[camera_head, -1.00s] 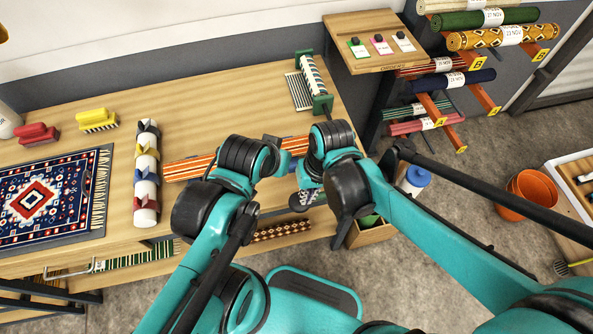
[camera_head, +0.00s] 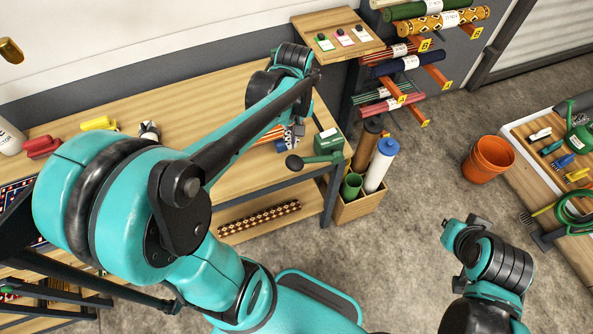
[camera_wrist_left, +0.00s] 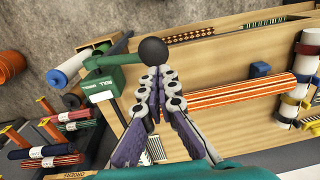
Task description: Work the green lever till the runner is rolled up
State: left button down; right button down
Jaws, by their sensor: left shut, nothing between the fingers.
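The green lever (camera_head: 318,159) sticks out from a green winder box (camera_head: 329,142) at the bench's right end and ends in a dark ball knob (camera_head: 294,162). My left gripper (camera_head: 293,138) is just behind the knob. In the left wrist view the left fingers (camera_wrist_left: 157,88) are shut and empty, with the knob (camera_wrist_left: 153,50) just past their tips; I cannot tell whether they touch. The orange striped runner (camera_wrist_left: 235,95) lies flat on the bench, mostly hidden by my arm in the head view. My right gripper (camera_head: 453,230) is at the lower right, away from the bench.
A wooden crate (camera_head: 347,211) with bottles and rolls stands below the bench's right end. A rack of rolled rugs (camera_head: 410,64) is behind it. An orange bucket (camera_head: 488,159) and a tool table (camera_head: 545,175) stand right. Open floor lies between.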

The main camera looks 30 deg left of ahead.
aim_at(291, 167)
pick_arm(q)
jog(key=shift+f, duration=0.1)
jog(key=f+b, duration=0.2)
jog(key=f, duration=0.5)
jog(key=f+b, duration=0.2)
jog(key=f, duration=0.5)
jog(key=shift+s+a+b, duration=0.15)
jog(key=shift+s+b, duration=0.05)
jog(key=shift+b, duration=0.1)
notch_tip(291, 167, down, 8)
jog(key=t+h+b, duration=0.2)
jog(key=b, duration=0.5)
jog(key=shift+s+a+t, duration=0.15)
jog(key=shift+s+t, duration=0.25)
jog(key=shift+s, duration=0.05)
